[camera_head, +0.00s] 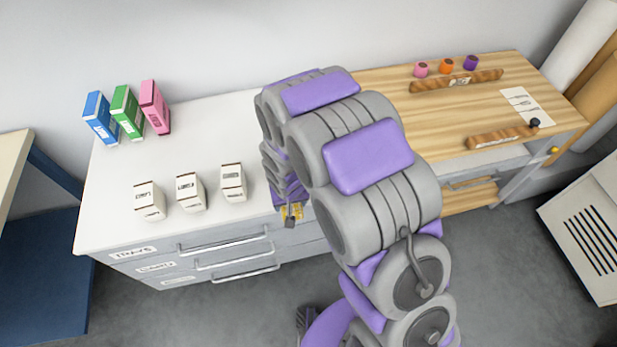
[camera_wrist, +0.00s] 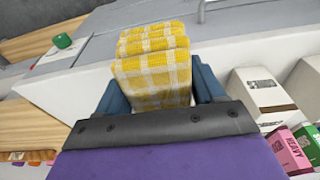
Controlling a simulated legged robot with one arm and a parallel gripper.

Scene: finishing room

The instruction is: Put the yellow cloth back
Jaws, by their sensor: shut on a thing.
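My gripper (camera_wrist: 157,88) is shut on the yellow cloth (camera_wrist: 152,70), a folded piece with white checks, held between two blue fingers in the wrist view. In the head view only a small yellow part of the cloth (camera_head: 291,211) shows below my gripper, near the front edge of the white counter (camera_head: 115,215). My arm hides much of the counter's middle. Whether the cloth touches the counter cannot be told.
Three white boxes (camera_head: 190,192) stand left of my gripper, with blue, green and pink boxes (camera_head: 126,112) behind. Labelled drawers (camera_head: 225,250) look shut below. The wooden top (camera_head: 440,110) holds small coloured pots and wooden strips. A green item (camera_wrist: 62,41) shows in the wrist view.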

